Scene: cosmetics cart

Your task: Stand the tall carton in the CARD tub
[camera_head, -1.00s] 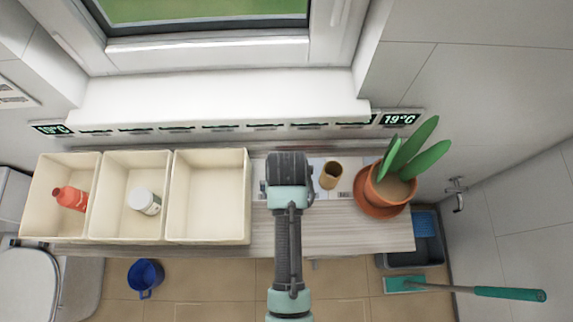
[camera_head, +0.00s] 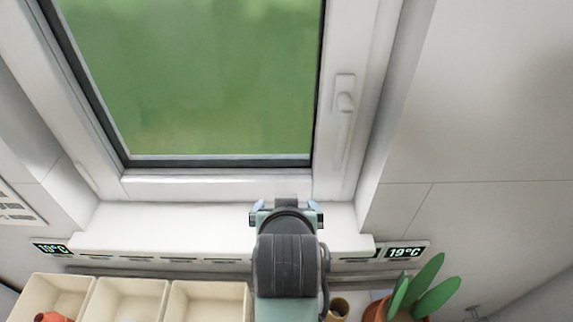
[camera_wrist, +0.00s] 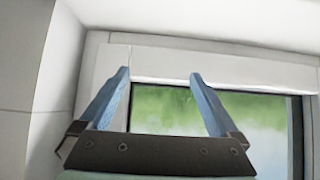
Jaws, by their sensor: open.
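My gripper (camera_head: 287,207) is raised in front of the window sill, open and empty. In the wrist view its two blue fingers (camera_wrist: 160,76) are spread wide with only the window and wall beyond. No tall carton can be made out in the current views. Three cream tubs stand side by side at the bottom left: the left tub (camera_head: 60,280), the middle tub (camera_head: 133,284) and the right tub (camera_head: 208,287). Their lower parts are cut off by the frame. I cannot read which one is marked CARD.
A red bottle (camera_head: 52,317) shows in the left tub. A brown cup (camera_head: 339,306) is right of my arm, and a potted plant (camera_head: 420,287) stands farther right. The window (camera_head: 190,80) and its handle (camera_head: 345,102) are behind. Lit 19°C displays (camera_head: 405,252) flank the sill.

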